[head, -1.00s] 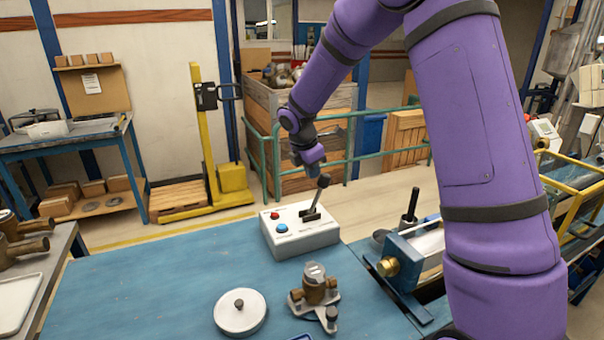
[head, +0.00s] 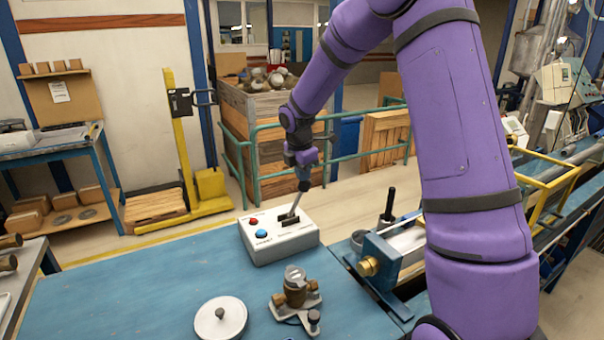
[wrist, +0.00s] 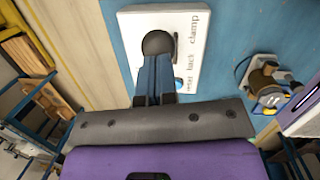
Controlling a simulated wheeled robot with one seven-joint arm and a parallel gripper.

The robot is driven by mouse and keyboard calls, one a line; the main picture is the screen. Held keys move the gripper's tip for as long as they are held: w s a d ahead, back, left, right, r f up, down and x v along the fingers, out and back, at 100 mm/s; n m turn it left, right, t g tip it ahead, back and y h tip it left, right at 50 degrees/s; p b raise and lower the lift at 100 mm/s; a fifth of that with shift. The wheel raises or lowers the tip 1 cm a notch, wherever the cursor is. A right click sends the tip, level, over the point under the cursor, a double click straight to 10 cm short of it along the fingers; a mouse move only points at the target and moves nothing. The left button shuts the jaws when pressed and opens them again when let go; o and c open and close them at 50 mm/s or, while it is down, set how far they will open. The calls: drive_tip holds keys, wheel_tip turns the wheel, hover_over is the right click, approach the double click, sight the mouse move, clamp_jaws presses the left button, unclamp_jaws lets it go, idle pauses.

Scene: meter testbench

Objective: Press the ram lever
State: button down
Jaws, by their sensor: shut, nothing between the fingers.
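The ram lever (head: 295,205) is a thin metal stick rising from a slot in a white control box (head: 287,246). It leans to the right in the head view. Its round dark knob (wrist: 158,43) shows in the wrist view right at the tips of my fingers. My gripper (head: 303,178) is shut and empty, pointing down at the top of the lever. In the wrist view my shut fingers (wrist: 154,76) overlap the knob's edge; I cannot tell whether they touch it. The box also carries a red button (head: 253,220) and a blue button (head: 262,233).
A brass meter (head: 295,288) and a round white lid (head: 220,318) sit on the blue bench (head: 130,295) in front of the box. A blue clamp fixture (head: 385,262) with an upright black handle (head: 389,203) stands to the right. The bench's left part is clear.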

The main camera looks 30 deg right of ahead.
drive_tip(key=shift+a+r, duration=0.3)
drive_tip(key=shift+a, duration=0.1)
drive_tip(key=s+a+r, duration=0.1)
drive_tip(key=a+r, duration=0.2)
drive_tip(key=r, duration=0.9)
drive_tip(key=shift+s, duration=0.35)
